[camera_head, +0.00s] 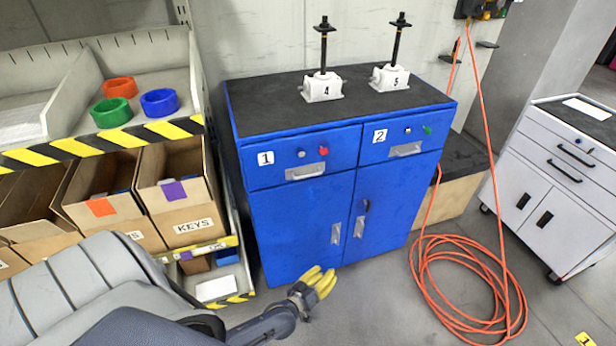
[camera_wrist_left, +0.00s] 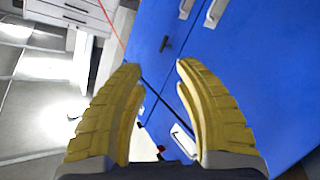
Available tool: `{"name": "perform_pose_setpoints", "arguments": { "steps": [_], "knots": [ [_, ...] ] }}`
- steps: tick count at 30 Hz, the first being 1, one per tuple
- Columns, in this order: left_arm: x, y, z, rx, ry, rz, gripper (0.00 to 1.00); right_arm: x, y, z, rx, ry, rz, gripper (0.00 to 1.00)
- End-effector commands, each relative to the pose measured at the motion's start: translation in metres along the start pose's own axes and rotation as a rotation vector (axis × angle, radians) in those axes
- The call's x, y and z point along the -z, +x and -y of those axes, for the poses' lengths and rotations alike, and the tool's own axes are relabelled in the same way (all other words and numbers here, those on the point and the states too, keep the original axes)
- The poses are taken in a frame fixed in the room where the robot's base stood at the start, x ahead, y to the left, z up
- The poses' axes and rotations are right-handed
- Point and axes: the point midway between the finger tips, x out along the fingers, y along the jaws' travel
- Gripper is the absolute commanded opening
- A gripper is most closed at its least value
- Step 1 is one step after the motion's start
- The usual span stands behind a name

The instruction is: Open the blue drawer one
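The blue drawer one (camera_head: 340,152) is at the upper left of the blue cabinet's front, marked with a white "1" label. It looks shut, flush with the front. Its metal handle (camera_head: 306,172) is below a grey knob and a red knob (camera_head: 323,151). My left gripper (camera_head: 322,275) has yellow fingers and is low in front of the cabinet, below the drawer and apart from its handle. In the left wrist view its fingers (camera_wrist_left: 160,68) are spread with nothing held between them. That view also shows a metal handle (camera_wrist_left: 182,141) and a red knob (camera_wrist_left: 160,149) beyond the fingers. My right gripper is not seen.
Drawer two (camera_head: 410,145) and two doors with handles share the cabinet front. Two white screw jacks (camera_head: 323,88) stand on the dark top. A shelf with cardboard boxes (camera_head: 178,190) stands left. An orange hose (camera_head: 468,290) lies coiled on the floor at right, near a white cart (camera_head: 560,180).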

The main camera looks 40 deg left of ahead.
Motion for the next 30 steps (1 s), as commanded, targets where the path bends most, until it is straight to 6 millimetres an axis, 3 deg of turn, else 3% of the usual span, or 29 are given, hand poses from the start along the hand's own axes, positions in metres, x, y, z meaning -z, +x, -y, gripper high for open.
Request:
{"name": "perform_pose_setpoints", "arguments": {
  "steps": [1, 3, 6, 9, 13, 20, 30],
  "knots": [
    [0.045, 0.008, -0.02, -0.03, -0.1, -0.11, 0.32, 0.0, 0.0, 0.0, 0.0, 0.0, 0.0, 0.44],
    [0.104, 0.01, -0.04, -0.06, -0.264, -0.262, 0.32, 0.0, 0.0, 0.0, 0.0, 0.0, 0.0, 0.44],
    [0.169, 0.002, -0.053, -0.08, -0.487, -0.437, 0.32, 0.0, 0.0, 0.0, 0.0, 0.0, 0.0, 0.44],
    [0.208, -0.011, -0.053, -0.074, -0.677, -0.561, 0.32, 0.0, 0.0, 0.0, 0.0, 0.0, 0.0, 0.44],
    [0.23, -0.024, -0.043, -0.038, -0.853, -0.665, 0.32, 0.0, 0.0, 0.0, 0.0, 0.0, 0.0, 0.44],
    [0.235, -0.032, -0.022, 0.017, -0.949, -0.74, 0.32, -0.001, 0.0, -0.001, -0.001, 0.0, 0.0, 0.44],
    [0.26, -0.003, -0.008, 0.018, -0.943, -0.748, 0.32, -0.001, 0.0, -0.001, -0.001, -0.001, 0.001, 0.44]
  ]
}}
